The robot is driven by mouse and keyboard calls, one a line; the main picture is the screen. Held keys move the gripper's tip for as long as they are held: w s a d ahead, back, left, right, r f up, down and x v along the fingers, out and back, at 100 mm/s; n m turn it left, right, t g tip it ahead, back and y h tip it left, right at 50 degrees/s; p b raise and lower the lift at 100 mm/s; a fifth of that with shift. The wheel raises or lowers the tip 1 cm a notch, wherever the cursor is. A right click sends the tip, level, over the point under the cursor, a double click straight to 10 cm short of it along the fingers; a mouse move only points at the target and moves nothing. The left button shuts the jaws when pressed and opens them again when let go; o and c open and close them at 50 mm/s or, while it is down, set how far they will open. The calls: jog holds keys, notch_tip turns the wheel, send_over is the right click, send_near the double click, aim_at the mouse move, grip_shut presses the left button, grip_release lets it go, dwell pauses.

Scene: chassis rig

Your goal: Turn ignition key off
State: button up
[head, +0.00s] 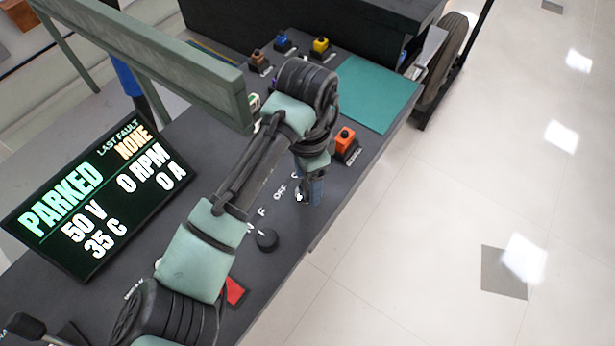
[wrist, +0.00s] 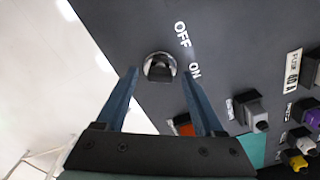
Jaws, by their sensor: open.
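The ignition key (wrist: 160,67) sits in a round silver switch on the dark panel in the wrist view. The OFF label (wrist: 182,34) is above and right of it, and the ON label (wrist: 195,70) is to its right. Which label the key points to is not clear. My gripper (wrist: 161,76) is open, one blue finger on each side of the key in the picture. I cannot tell whether they touch it. In the head view my gripper (head: 315,189) hangs over the panel near the OFF label (head: 280,191), mostly hiding the key.
A display (head: 95,195) reads PARKED, 50 V, 0 RPM, 0 A. An orange button (head: 345,140) stands just beyond my gripper. A black knob (head: 266,239) and a red part (head: 234,291) are nearer. A teal mat (head: 372,95) lies at the far end.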

grip_shut()
jog(key=shift+r+p, duration=0.1)
jog(key=shift+p, duration=0.35)
jog(key=n+p, duration=0.3)
jog(key=shift+r+p, duration=0.2)
jog(key=shift+p, duration=0.1)
jog(key=n+p, duration=0.2)
jog(key=p, duration=0.1)
jog(key=shift+n, duration=0.4)
jog(key=n+p, duration=0.4)
jog(key=shift+f, duration=0.15)
jog(key=shift+f+n+p, duration=0.1)
jog(key=shift+n+p, duration=0.65)
jog(key=shift+n, duration=0.35)
jog(key=shift+w, duration=0.1)
